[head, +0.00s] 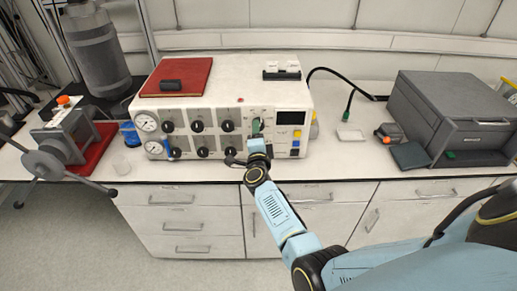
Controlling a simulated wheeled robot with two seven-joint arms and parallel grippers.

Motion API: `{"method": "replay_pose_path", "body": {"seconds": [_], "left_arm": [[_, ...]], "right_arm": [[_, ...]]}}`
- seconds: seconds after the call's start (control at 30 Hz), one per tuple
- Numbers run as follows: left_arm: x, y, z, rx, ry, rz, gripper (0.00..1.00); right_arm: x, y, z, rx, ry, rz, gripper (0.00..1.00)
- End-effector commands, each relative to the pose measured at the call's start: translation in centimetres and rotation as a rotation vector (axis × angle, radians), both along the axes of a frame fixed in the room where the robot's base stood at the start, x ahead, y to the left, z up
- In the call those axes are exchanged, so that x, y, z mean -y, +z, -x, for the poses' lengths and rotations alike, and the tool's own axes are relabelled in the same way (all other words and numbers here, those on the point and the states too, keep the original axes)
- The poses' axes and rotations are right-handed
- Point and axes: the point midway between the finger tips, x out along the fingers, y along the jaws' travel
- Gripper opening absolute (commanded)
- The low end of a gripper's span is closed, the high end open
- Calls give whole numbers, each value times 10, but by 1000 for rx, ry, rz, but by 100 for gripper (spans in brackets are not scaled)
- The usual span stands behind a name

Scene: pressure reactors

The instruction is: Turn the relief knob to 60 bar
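A white control unit (225,93) stands on the bench. Its front panel has two round gauges (148,123) at the left and several black knobs (198,126) in two rows. The labels are too small to read, so I cannot tell which is the relief knob or its setting. My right gripper (257,143) is at the panel, right of the knobs, by a small green part (256,127). It hides the panel behind it. I cannot tell whether its fingers are open, shut or touching anything. My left gripper is not in view.
A red book (190,70) lies on top of the unit. A grey printer-like box (450,112) stands at the right. A metal device with a handwheel (46,166) stands at the left on a red base. Drawers (180,220) are below the bench.

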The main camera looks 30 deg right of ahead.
Motion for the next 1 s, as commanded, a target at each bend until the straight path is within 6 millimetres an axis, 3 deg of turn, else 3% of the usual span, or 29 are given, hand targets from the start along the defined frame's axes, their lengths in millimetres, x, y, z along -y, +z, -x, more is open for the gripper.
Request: {"method": "replay_pose_path", "body": {"seconds": [0.2, 0.4, 1.0], "left_arm": [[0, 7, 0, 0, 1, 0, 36], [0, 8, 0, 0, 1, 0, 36], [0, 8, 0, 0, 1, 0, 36]], "right_arm": [[-25, -1, 41, -2, 1, -2, 59], [-40, 0, 65, -2, 0, 1, 59], [-45, 0, 73, -1, 0, 2, 59]]}}
